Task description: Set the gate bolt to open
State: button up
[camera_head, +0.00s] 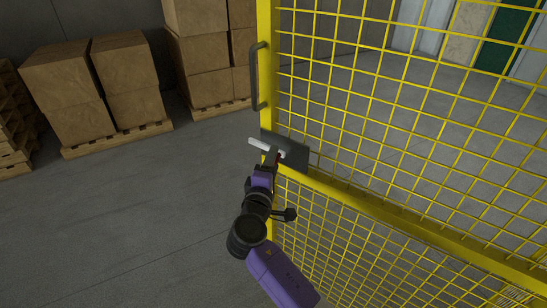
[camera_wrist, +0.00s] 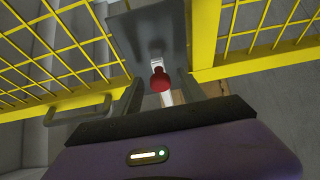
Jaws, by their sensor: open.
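The gate bolt is a pale metal bar (camera_head: 262,147) on a dark plate (camera_head: 295,150) at the yellow gate's edge post. In the head view the bar sticks out to the left past the post. In the wrist view a red knob (camera_wrist: 160,79) stands on the bar, in front of the plate (camera_wrist: 152,30). My gripper (camera_head: 272,158) is at the plate, partly covering it. In the wrist view its fingers (camera_wrist: 160,86) are apart, one on each side of the knob. I see no clear contact with the knob.
The yellow mesh gate (camera_head: 345,181) fills the right side. A dark pull handle (camera_head: 254,77) is on its post above the bolt. Cardboard boxes (camera_head: 95,85) on pallets (camera_head: 118,140) stand at the back left. The grey floor (camera_head: 120,220) on the left is clear.

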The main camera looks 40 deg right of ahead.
jog(key=shift+w+d, duration=0.3)
jog(key=shift+d, duration=0.15)
grip_shut()
dwell(1.2)
